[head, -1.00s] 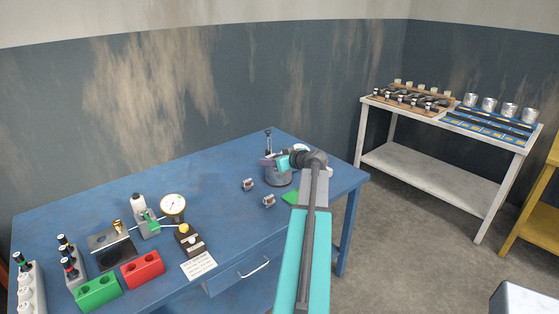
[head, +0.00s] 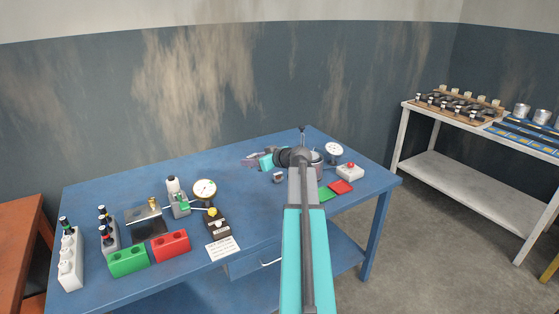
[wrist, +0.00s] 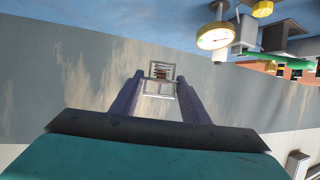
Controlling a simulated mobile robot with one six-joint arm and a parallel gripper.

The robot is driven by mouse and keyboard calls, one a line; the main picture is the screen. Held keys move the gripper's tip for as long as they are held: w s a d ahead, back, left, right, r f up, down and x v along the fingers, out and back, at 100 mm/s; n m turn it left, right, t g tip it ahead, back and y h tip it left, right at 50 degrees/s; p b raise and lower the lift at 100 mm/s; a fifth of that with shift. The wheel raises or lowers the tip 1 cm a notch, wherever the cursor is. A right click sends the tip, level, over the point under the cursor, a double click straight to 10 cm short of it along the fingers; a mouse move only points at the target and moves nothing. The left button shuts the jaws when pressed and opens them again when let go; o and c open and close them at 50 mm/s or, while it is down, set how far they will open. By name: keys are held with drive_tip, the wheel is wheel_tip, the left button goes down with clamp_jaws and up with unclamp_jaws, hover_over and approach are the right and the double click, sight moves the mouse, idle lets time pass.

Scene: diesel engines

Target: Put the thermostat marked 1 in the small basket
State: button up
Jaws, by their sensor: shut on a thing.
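My gripper (head: 250,161) is over the back of the blue table, left of the grey pot (head: 317,161). In the wrist view the gripper (wrist: 160,84) is shut on a small metal frame-like part, a thermostat (wrist: 160,70). No mark on it can be read. Another thermostat (head: 278,177) lies on the table just below my wrist in the head view; its mark is too small to read. My arm hides part of the pot and the table beside it. I cannot make out a small basket in either view.
A dial gauge (head: 333,149), a white box with a red button (head: 350,172), a red pad (head: 340,187) and a green pad (head: 326,194) are at right. A gauge stand (head: 205,188), red block (head: 170,244) and green block (head: 129,259) stand left. The table's back left is clear.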

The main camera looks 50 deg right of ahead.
drive_tip(key=w+a+f+n+y+b, duration=0.1)
drive_tip(key=w+a, duration=0.3)
drive_tip(key=a, duration=0.6)
drive_tip(key=w+a+n+y+b, duration=0.1)
drive_tip(key=w+a+y, duration=0.1)
drive_tip(key=w+a, duration=0.5)
drive_tip(key=w+a+f+n+y+b, duration=0.1)
drive_tip(key=w+a+b, duration=0.1)
drive_tip(key=a, duration=1)
drive_tip(key=a+r+m+h+b, duration=0.2)
drive_tip(key=a+h+b, duration=0.1)
drive_tip(key=a, duration=2)
drive_tip(key=shift+s+a+r+m+h, duration=0.15)
drive_tip(key=shift+s+m+h, duration=0.25)
